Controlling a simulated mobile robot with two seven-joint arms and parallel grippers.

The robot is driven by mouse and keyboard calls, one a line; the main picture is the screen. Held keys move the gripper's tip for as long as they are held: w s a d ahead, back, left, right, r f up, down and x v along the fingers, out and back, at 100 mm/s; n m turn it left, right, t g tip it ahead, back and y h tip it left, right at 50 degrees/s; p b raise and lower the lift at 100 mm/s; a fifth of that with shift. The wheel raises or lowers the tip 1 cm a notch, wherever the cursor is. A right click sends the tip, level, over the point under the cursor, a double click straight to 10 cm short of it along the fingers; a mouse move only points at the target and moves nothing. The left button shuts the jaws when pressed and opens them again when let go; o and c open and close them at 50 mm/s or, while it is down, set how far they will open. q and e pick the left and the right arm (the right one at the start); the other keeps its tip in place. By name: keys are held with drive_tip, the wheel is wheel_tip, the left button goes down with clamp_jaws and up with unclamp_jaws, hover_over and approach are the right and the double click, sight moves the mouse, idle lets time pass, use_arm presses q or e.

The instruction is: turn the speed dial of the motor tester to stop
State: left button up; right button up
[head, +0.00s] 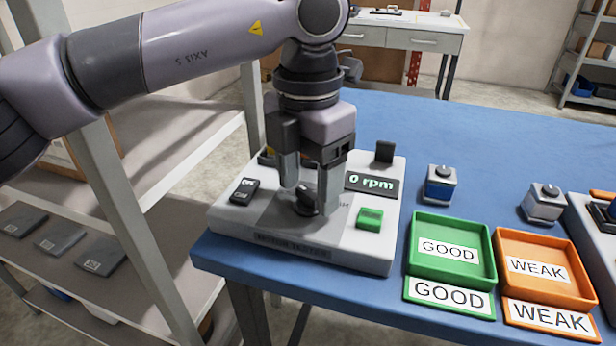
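The motor tester (235,225) is a white box at the left end of the blue table. Its display (371,184) reads "0 rpm" in green. The dark speed dial (306,204) is on its top and partly hidden by my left gripper (308,199). The gripper points down with one finger on each side of the dial. The fingers are apart with the dial between their tips; whether they press on it cannot be told. The dial's pointer and marks are mostly hidden. My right gripper is out of view.
The tester also carries a black switch (244,191) and a green button (370,217). To its right are a green GOOD tray (486,258), an orange WEAK tray (578,265) and two small motor-like blocks, one blue (440,190), one grey (544,207). The table behind is clear.

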sight(308, 192)
use_arm(q)
drive_tip(key=shift+r+p, duration=0.5)
drive_tip(key=shift+r, duration=3.1)
drive_tip(key=shift+r, duration=0.1)
